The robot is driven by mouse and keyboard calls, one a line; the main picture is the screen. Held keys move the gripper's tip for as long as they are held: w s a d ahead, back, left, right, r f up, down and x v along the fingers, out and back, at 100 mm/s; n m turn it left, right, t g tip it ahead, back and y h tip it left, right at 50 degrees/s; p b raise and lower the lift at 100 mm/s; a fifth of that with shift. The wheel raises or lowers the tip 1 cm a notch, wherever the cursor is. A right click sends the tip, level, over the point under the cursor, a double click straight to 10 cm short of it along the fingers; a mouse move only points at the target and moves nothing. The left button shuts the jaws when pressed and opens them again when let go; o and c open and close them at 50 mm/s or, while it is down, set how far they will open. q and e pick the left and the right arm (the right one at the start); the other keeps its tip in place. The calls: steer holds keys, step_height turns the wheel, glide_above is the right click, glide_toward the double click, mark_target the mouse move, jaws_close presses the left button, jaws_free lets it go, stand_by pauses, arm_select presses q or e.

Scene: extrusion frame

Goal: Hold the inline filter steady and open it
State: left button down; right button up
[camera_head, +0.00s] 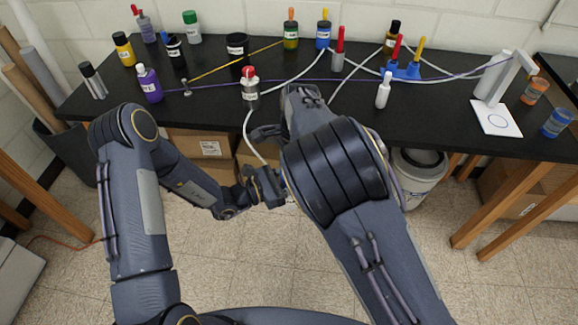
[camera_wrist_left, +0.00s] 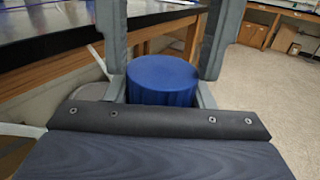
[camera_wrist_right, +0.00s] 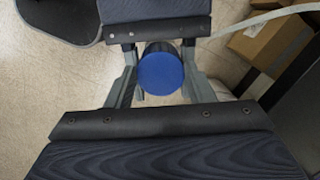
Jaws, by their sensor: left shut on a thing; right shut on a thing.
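The inline filter (camera_wrist_left: 162,82) is a blue round body with a flat end, seen between the fingers of my left gripper (camera_wrist_left: 164,45) in the left wrist view. In the right wrist view the blue end of the filter (camera_wrist_right: 161,74) sits between the fingers of my right gripper (camera_wrist_right: 158,80), with my left gripper's palm (camera_wrist_right: 155,31) facing it. Both grippers are shut on the filter. In the head view my left gripper (camera_head: 268,187) is in front of the bench; my right forearm hides most of the filter and my right gripper.
A white tube (camera_head: 247,130) hangs from a red-capped bottle (camera_head: 250,82) towards the filter. The black bench (camera_head: 440,125) carries several capped bottles and other tubes. Boxes (camera_head: 205,143) and a white bin (camera_head: 415,185) stand beneath it. The floor in front is clear.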

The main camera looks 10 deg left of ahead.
steer(key=o, duration=1.1)
steer(key=shift+w, duration=0.1)
step_height(320, 180, up, 4)
steer(key=shift+r, duration=0.15)
steer(key=shift+o, duration=0.7)
steer(key=shift+r, duration=0.6)
step_height(320, 180, up, 6)
steer(key=n+h, duration=0.1)
steer(key=n, duration=0.1)
steer(key=shift+t, duration=0.4)
steer(key=f, duration=1.2)
steer(key=shift+d, duration=0.2)
